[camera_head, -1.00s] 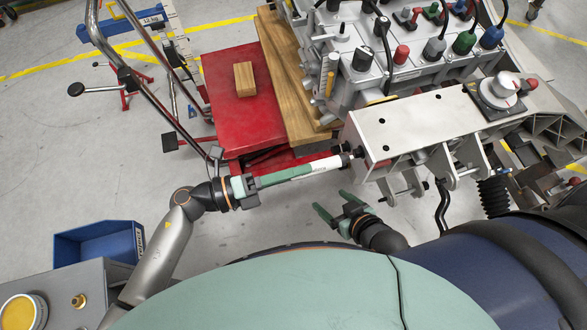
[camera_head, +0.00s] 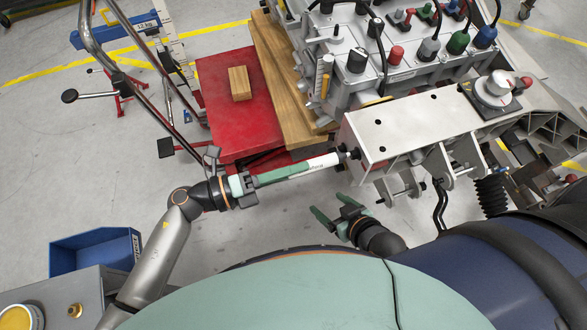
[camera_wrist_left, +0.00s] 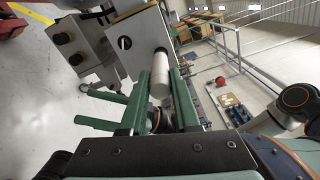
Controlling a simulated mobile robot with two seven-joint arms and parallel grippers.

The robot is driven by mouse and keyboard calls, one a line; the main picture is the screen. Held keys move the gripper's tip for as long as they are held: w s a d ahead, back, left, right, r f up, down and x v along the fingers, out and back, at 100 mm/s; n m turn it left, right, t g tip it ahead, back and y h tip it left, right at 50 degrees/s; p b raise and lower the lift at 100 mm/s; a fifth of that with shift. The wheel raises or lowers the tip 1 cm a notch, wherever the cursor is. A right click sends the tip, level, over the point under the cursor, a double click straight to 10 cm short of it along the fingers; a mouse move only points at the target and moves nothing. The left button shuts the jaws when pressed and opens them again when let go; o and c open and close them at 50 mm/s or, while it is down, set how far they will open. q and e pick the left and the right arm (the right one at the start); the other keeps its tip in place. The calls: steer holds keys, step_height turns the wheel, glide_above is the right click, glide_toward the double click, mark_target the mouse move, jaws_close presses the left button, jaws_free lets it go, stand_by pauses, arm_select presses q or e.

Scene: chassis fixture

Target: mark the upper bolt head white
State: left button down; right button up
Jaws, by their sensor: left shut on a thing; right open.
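A white marker (camera_head: 322,163) is held lengthwise in my left gripper (camera_head: 296,172), which is shut on it. Its front end points at the dark bolt head (camera_head: 354,152) on the near end of the grey chassis beam (camera_head: 400,131). The tip is at or very close to that bolt head; I cannot tell whether they touch. In the left wrist view the marker (camera_wrist_left: 160,77) stands between the green fingers and hides what lies at its tip. Any white mark on the bolt is not discernible. My right gripper (camera_head: 329,209) is open and empty below the beam.
Brackets (camera_head: 401,187) hang under the beam, close to my right gripper. A red table (camera_head: 222,113) with a wooden block (camera_head: 240,83) stands behind my left gripper. A blue bin (camera_head: 97,252) is at the lower left. Open floor lies between the bin and my left arm.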

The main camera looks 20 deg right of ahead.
arm_select(q)
steer(key=shift+s+d, duration=0.15)
steer(key=shift+s, duration=0.45)
stand_by(0.6)
steer(key=a, duration=0.6)
stand_by(0.4)
